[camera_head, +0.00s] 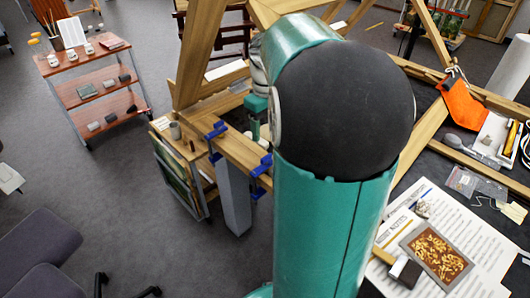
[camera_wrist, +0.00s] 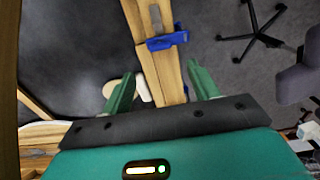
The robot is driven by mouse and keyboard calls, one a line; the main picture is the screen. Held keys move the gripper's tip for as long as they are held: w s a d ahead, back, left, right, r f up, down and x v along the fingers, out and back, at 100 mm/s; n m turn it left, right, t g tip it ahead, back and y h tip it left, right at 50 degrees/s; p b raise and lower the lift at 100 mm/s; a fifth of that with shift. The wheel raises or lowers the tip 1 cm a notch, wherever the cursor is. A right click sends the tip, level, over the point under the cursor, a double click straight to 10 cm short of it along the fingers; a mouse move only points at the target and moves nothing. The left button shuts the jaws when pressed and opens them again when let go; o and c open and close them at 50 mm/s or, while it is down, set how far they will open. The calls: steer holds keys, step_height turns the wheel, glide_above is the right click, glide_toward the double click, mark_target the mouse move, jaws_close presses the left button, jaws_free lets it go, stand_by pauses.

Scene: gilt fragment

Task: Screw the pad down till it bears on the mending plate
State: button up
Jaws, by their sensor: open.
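My gripper (camera_wrist: 160,70) is open in the wrist view, its two green fingers spread on either side of a wooden bar (camera_wrist: 167,78). Nothing shows held between them. A blue clamp (camera_wrist: 168,40) sits across the bar beyond the fingertips. In the head view my gripper (camera_head: 255,122) is partly hidden behind my arm, close above the wooden frame (camera_head: 240,150). Blue clamps (camera_head: 215,131) are fixed along that frame, one of them at its right end (camera_head: 262,165). I cannot make out the pad or the mending plate in either view.
A grey post (camera_head: 234,198) stands under the frame. Wooden beams (camera_head: 200,50) rise around my arm.

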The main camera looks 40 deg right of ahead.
mark_target(266, 156)
step_height(266, 156, down, 10)
steer(key=shift+r, duration=0.1)
steer(key=shift+c, duration=0.4)
steer(key=c, duration=0.9)
